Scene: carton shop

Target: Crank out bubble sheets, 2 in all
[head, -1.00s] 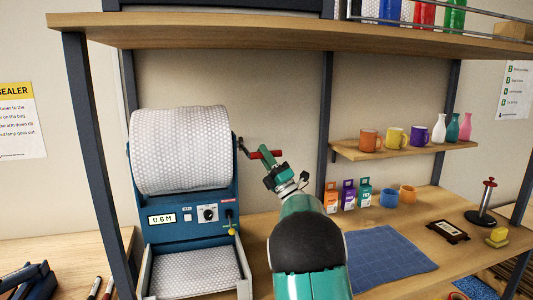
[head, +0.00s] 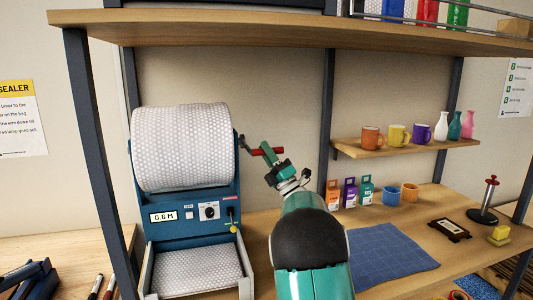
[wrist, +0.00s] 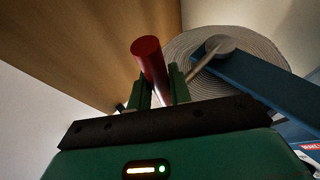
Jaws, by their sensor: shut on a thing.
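The blue dispenser (head: 180,232) holds a large bubble-wrap roll (head: 183,148) and its display reads 0.6 M. Bubble wrap (head: 197,268) lies in the tray at its foot. The crank's red handle (head: 268,151) sticks out at the right of the roll. My gripper (head: 276,166) is at this handle; in the wrist view my gripper (wrist: 162,92) is shut on the red handle (wrist: 150,58), which stands up between the fingers. The roll's end (wrist: 230,45) and the blue frame (wrist: 250,85) show beside it.
A blue mat (head: 378,255) lies on the bench right of my arm. Small boxes (head: 350,193) and cups (head: 390,197) stand behind it. Mugs and vases fill a small shelf (head: 400,148). A post (head: 326,120) rises behind my gripper, and an upper shelf (head: 290,35) spans above.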

